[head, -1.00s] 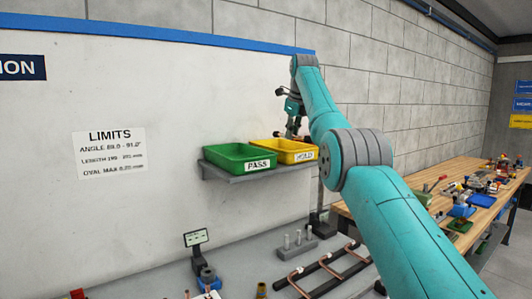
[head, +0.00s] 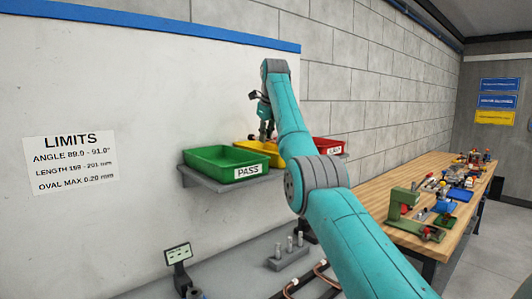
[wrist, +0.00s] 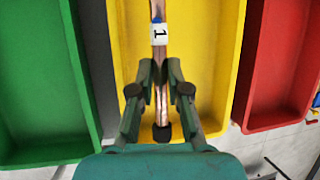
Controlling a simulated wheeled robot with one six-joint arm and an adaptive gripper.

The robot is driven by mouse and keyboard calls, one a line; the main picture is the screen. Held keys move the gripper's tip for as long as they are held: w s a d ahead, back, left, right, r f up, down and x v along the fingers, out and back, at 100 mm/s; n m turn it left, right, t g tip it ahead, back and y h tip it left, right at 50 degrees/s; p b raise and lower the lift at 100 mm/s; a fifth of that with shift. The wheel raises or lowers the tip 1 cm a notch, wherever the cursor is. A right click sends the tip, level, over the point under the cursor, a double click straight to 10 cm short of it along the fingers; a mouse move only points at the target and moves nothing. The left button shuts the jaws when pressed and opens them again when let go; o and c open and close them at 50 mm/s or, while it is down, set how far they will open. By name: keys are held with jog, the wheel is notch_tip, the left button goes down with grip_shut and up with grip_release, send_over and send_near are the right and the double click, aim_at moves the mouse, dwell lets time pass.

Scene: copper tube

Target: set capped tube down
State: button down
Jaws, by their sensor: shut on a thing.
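In the wrist view my gripper (wrist: 160,84) is shut on a copper tube (wrist: 161,100). The tube bears a white tag marked 1 (wrist: 159,33) and has a dark cap (wrist: 162,133) on its near end. Its far end runs out of the top of the picture. The tube lies over the yellow tray (wrist: 215,60); I cannot tell whether it touches the tray floor. In the head view my gripper (head: 266,130) is at the yellow tray (head: 255,149), partly hidden by my arm, and the tube cannot be made out there.
The green PASS tray (head: 222,158) stands left of the yellow tray and a red tray (head: 328,146) right of it, on a grey wall shelf (head: 212,185). Below are a small display (head: 178,254) and a peg block (head: 288,256). A cluttered wooden bench (head: 400,205) is at right.

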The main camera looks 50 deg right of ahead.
jog(key=shift+f, duration=2.8)
jog(key=shift+f, duration=0.1)
jog(key=c, duration=1.1)
grip_release()
jog(key=shift+c, duration=0.2)
